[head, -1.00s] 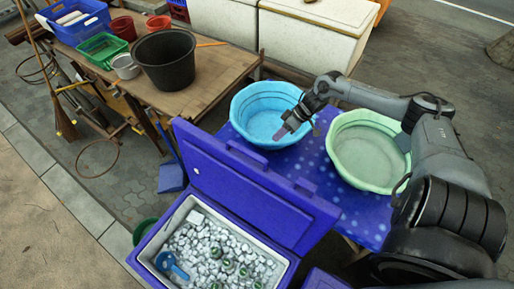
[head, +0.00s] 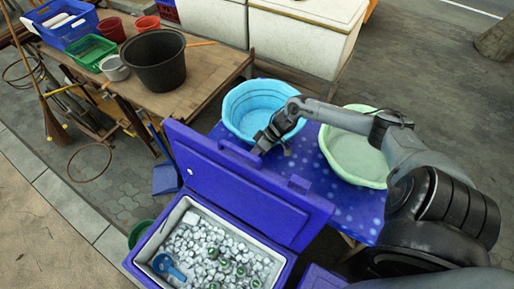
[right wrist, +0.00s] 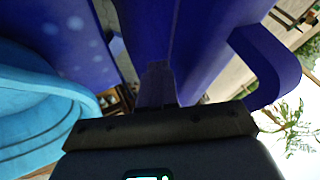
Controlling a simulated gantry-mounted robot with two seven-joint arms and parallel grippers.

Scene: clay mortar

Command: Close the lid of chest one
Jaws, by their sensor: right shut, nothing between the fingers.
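Chest one appears to be the blue cooler (head: 283,270) at the bottom of the head view, filled with ice, several green-capped bottles and a blue scoop (head: 167,265). Its blue lid (head: 232,186) stands open, tilted up along the chest's far side. My right gripper (head: 258,149) is shut and empty, just behind the lid's upper edge, between the lid and the blue basin. In the right wrist view the shut fingers (right wrist: 157,85) point at the blue lid (right wrist: 205,40); I cannot tell whether they touch it. My left gripper does not show.
A light blue basin (head: 247,103) and a pale green basin (head: 357,152) stand on a blue spotted table (head: 318,190) behind the lid. A wooden table (head: 205,75) with a black bucket (head: 158,62) and trays is at the upper left.

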